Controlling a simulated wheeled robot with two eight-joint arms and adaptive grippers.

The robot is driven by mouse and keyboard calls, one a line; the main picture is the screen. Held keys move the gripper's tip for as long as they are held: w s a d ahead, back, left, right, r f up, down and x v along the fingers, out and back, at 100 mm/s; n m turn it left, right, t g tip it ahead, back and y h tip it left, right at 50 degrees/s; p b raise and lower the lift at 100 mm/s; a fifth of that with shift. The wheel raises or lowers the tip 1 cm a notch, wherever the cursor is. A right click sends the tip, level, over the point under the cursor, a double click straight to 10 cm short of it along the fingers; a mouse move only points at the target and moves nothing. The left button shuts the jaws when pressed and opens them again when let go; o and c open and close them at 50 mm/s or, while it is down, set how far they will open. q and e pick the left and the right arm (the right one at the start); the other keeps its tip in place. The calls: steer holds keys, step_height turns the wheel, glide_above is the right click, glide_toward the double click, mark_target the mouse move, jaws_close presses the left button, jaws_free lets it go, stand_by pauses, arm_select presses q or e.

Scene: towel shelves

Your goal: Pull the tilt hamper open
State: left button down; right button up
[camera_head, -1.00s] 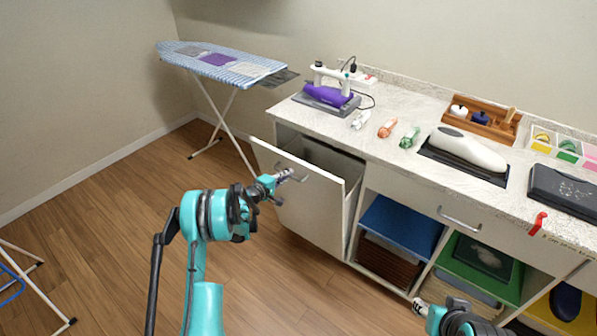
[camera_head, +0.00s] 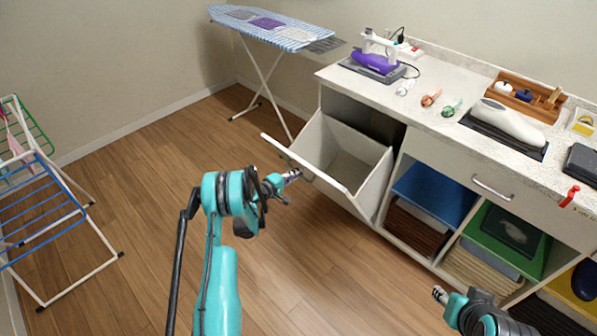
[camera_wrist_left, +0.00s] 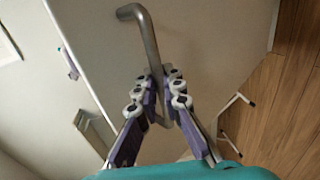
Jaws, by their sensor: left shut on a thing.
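The tilt hamper (camera_head: 343,160) is a white bin under the left end of the counter. Its front is tipped far out and its empty-looking inside shows. My left gripper (camera_head: 291,178) is at the hamper's front, at its handle. In the left wrist view the left gripper (camera_wrist_left: 158,88) is shut on the grey bar handle (camera_wrist_left: 143,32) of the hamper front (camera_wrist_left: 100,45). My right gripper (camera_head: 440,294) is low at the right, clear of the counter; its fingers are too small to tell open from shut.
Open shelves with folded towels (camera_head: 434,190) are right of the hamper. An ironing board (camera_head: 270,27) stands behind left, a drying rack (camera_head: 45,215) at far left. The wooden floor between is clear.

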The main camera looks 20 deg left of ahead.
arm_select(q)
steer(key=c, duration=1.9)
jaws_free()
steer(key=shift+w+f, duration=0.1)
steer(key=v, duration=0.7)
steer(key=shift+s, duration=0.3)
